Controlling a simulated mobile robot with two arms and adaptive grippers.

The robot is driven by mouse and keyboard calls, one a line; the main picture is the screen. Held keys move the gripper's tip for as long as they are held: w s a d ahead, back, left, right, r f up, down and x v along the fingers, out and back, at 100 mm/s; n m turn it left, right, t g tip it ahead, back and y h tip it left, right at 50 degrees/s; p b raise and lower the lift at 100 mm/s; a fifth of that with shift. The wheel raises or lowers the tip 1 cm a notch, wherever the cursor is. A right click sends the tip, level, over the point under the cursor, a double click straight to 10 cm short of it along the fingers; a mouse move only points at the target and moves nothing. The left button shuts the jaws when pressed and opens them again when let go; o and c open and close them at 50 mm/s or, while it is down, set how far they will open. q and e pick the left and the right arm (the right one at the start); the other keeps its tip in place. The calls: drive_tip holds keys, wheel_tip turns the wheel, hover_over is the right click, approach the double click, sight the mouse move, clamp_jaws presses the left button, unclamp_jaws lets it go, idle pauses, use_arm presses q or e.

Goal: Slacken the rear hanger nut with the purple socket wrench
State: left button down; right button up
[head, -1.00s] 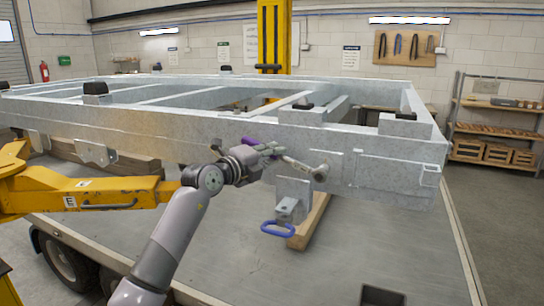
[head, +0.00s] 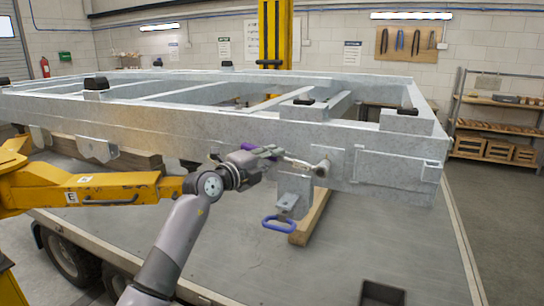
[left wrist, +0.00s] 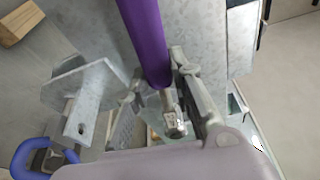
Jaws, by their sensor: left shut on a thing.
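My left gripper (head: 268,153) is in front of the galvanized side rail of the trailer frame (head: 200,123), shut on the purple socket wrench. The wrench's metal shaft (head: 298,162) points right, and its socket end (head: 322,168) is at the rail face, just above and right of the hanger bracket (head: 294,190). I cannot tell whether the socket sits on a nut; the nut is not visible. In the left wrist view the purple handle (left wrist: 146,40) runs down to a metal end near the finger (left wrist: 195,95). My right gripper is not in view.
A yellow lift arm (head: 100,192) reaches in from the left, under the frame. A grey deck (head: 370,240) lies below, mostly clear at right.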

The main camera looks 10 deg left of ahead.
use_arm(q)
drive_tip(key=shift+f+n+p, duration=0.4)
drive_tip(key=shift+f+n, duration=0.5)
wheel_tip(320, 180, down, 2)
drive_tip(key=shift+f+n+t+h+p, duration=0.1)
drive_tip(key=shift+n+t+h+p, duration=0.35)
drive_tip(key=shift+n, duration=0.45)
drive_tip(key=shift+d, duration=0.1)
